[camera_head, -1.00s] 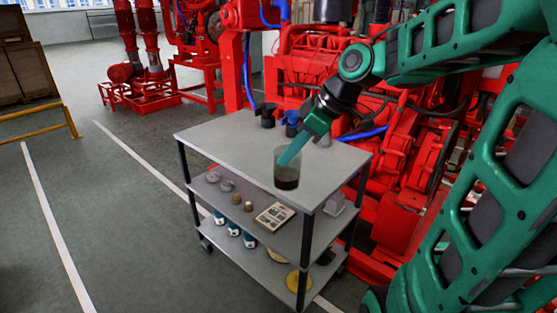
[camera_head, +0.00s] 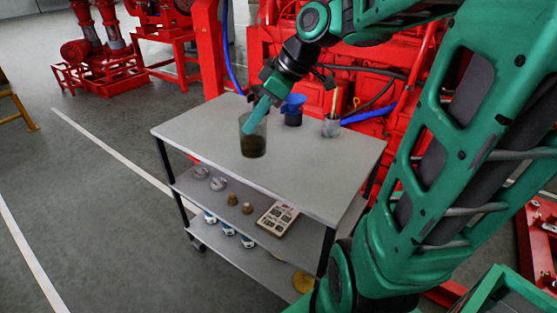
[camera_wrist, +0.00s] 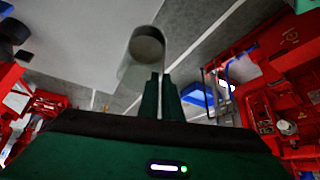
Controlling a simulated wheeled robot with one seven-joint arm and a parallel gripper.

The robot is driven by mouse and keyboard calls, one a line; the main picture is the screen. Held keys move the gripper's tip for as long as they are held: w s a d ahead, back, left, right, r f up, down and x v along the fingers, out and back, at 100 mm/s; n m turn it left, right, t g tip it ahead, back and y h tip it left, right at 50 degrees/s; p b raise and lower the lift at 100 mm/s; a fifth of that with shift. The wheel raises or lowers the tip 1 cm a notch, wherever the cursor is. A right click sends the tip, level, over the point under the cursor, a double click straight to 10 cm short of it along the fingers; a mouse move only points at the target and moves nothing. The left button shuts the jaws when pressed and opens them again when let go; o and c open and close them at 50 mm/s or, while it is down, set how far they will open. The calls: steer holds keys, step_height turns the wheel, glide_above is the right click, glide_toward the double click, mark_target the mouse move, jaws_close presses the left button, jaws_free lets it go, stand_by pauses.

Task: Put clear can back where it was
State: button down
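The clear can (camera_head: 253,143) is a see-through cylinder with dark contents in its lower part. It is upright, over the left part of the cart's grey top (camera_head: 190,132); I cannot tell whether its base touches that top. My gripper (camera_head: 256,115) reaches down at its rim, with its green fingers close together on the can's wall. In the wrist view the can (camera_wrist: 147,48) shows just beyond the fingertips (camera_wrist: 161,78).
A dark cup with a blue funnel (camera_head: 293,108) and a grey cup with a stick (camera_head: 332,123) stand behind the can. The cart top's front and right are clear. Lower shelves hold small parts and a printed card (camera_head: 277,218). Red machinery (camera_head: 350,75) stands close behind.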

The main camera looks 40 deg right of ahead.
steer(key=shift+d, duration=0.25)
steer(key=w+d+f, duration=0.3)
steer(key=d+f, duration=0.8)
steer(key=shift+d, duration=0.15)
steer(key=c, duration=1.9)
jaws_free()
steer(key=shift+w, duration=0.15)
steer(key=shift+c, duration=0.2)
